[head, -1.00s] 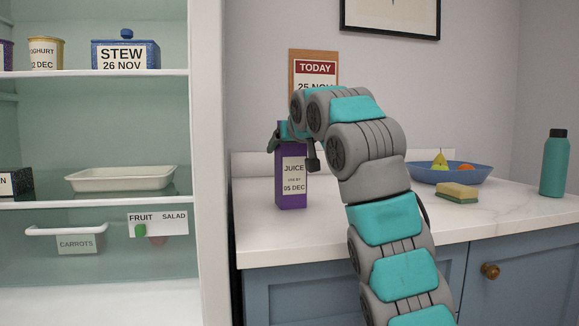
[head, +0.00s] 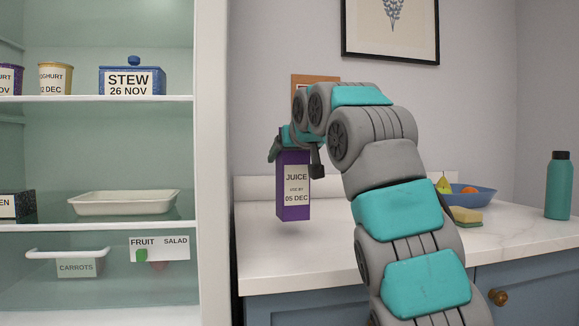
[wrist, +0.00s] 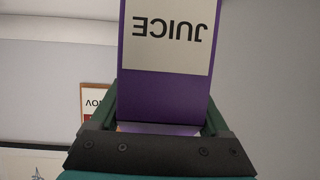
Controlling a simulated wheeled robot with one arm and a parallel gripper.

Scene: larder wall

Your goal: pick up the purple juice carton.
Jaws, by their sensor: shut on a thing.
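The purple juice carton (head: 294,190) hangs upright in my gripper (head: 293,150) in the head view, a little above the white counter. Its white label reads JUICE, use by 05 DEC. In the wrist view the carton (wrist: 165,92) fills the middle, with its label upside down, between the two fingers of my gripper (wrist: 165,115). The gripper is shut on the carton's top part. My arm hides part of the counter and most of the wall calendar.
An open fridge at left holds a blue STEW pot (head: 132,79), yoghurt tubs (head: 55,78), a cream tray (head: 123,203) and a carrots drawer (head: 76,267). The counter (head: 290,250) also bears a fruit bowl (head: 478,196), a sponge (head: 466,217) and a teal bottle (head: 559,186).

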